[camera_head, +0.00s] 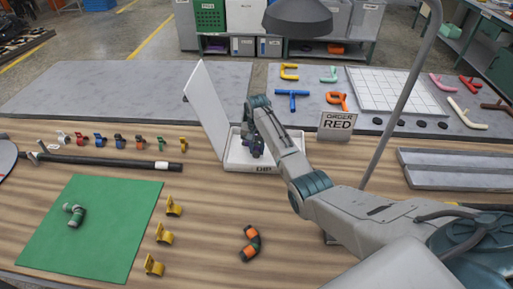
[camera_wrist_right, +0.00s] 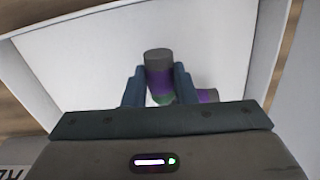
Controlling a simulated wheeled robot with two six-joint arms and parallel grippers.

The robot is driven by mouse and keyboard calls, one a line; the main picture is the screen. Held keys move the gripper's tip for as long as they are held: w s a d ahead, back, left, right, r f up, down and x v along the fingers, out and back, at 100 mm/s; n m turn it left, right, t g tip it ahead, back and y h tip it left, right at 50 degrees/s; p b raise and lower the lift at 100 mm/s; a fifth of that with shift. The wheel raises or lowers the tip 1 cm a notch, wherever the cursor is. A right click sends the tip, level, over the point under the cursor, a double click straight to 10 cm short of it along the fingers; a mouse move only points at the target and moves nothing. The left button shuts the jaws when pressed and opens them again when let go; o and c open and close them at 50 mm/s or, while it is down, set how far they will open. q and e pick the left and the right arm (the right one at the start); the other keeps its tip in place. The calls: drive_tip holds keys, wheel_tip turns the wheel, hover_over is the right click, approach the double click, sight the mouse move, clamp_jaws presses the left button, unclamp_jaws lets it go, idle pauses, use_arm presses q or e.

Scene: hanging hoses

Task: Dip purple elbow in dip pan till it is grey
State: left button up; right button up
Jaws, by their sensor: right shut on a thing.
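The purple elbow (camera_wrist_right: 158,79) shows in the right wrist view with dark grey ends, purple bands and a green patch near its bend. My right gripper (camera_wrist_right: 160,85) is shut on it, one blue-grey finger on each side. In the head view my right gripper (camera_head: 256,150) reaches down into the white dip pan (camera_head: 235,168), which is labelled DIP. The pan's white floor and walls surround the elbow in the wrist view. I cannot tell whether the elbow touches the floor. The elbow is small and mostly hidden by the gripper in the head view. My left gripper is out of view.
A white panel (camera_head: 207,108) stands tilted at the pan's left. An ORDER RED sign (camera_head: 337,125) stands at right. An orange elbow (camera_head: 250,243) lies in front. A green mat (camera_head: 110,235) holds a grey-green elbow (camera_head: 74,214); yellow clips (camera_head: 163,235) and a black hose (camera_head: 110,161) lie nearby.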

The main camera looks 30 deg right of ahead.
drive_tip(key=s+d+p, duration=0.1)
drive_tip(key=d+p, duration=0.1)
drive_tip(key=s+d+p, duration=0.1)
drive_tip(key=d, duration=0.1)
drive_tip(key=shift+s+d+r, duration=0.1)
drive_tip(key=shift+s+r, duration=0.1)
drive_tip(key=shift+s, duration=0.1)
drive_tip(key=shift+s+d+f+p, duration=0.1)
drive_tip(key=shift+s+d+p, duration=0.3)
drive_tip(key=shift+d+p, duration=0.25)
drive_tip(key=shift+s+d+p, duration=0.4)
drive_tip(key=shift+s+d, duration=0.05)
drive_tip(key=shift+d, duration=0.25)
drive_tip(key=shift+s+d+f+p, duration=0.1)
drive_tip(key=shift+s+d+p, duration=0.3)
drive_tip(key=shift+d+p, duration=0.25)
drive_tip(key=shift+w+a, duration=0.1)
